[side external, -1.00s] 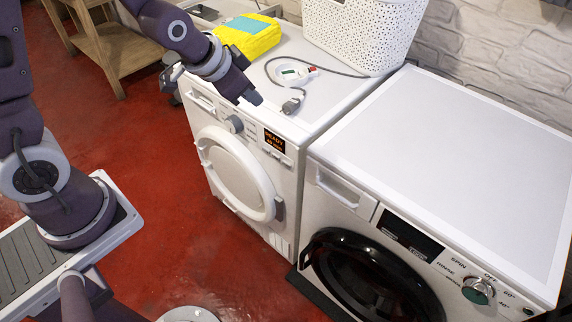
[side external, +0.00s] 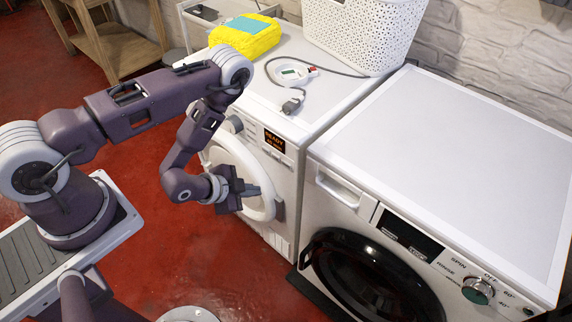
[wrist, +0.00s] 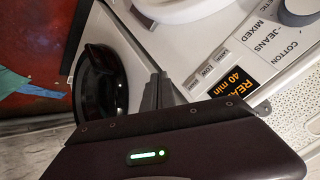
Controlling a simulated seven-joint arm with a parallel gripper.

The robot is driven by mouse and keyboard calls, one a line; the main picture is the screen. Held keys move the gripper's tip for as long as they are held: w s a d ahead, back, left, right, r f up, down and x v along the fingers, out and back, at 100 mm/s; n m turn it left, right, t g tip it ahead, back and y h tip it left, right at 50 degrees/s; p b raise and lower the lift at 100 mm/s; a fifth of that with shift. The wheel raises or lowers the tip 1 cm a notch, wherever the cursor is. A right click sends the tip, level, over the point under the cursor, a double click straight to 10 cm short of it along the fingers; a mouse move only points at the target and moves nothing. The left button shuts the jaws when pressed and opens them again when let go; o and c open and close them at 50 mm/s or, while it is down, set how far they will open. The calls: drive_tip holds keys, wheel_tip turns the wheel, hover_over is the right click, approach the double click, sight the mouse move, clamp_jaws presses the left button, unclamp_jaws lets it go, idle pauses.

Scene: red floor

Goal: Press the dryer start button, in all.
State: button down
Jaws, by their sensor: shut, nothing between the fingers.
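The dryer (side external: 283,185) is the white machine on the left, with a round door and a control panel along its upper front. Its lit display (side external: 274,140) reads READY in orange, and it shows in the wrist view (wrist: 236,80) as "40 min". Small labelled control patches (wrist: 207,70) sit beside the display; I cannot tell for certain which is the start button. My gripper (side external: 257,190) is shut and empty, in front of the dryer door and below the panel. In the wrist view its fingertips (wrist: 158,75) lie to the left of the labels; contact cannot be told.
A washing machine (side external: 440,160) with a black door stands right of the dryer. A yellow pack (side external: 246,42), a white basket (side external: 362,38), and a white device with a cable and plug (side external: 292,74) are on the dryer top. Red floor is open in front.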

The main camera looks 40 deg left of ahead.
sight(287, 164)
drive_tip(key=shift+w, duration=0.1)
drive_tip(key=w, duration=0.8)
drive_tip(key=shift+w, duration=0.35)
drive_tip(key=shift+w, duration=0.1)
idle(1.6)
drive_tip(key=shift+w, duration=0.3)
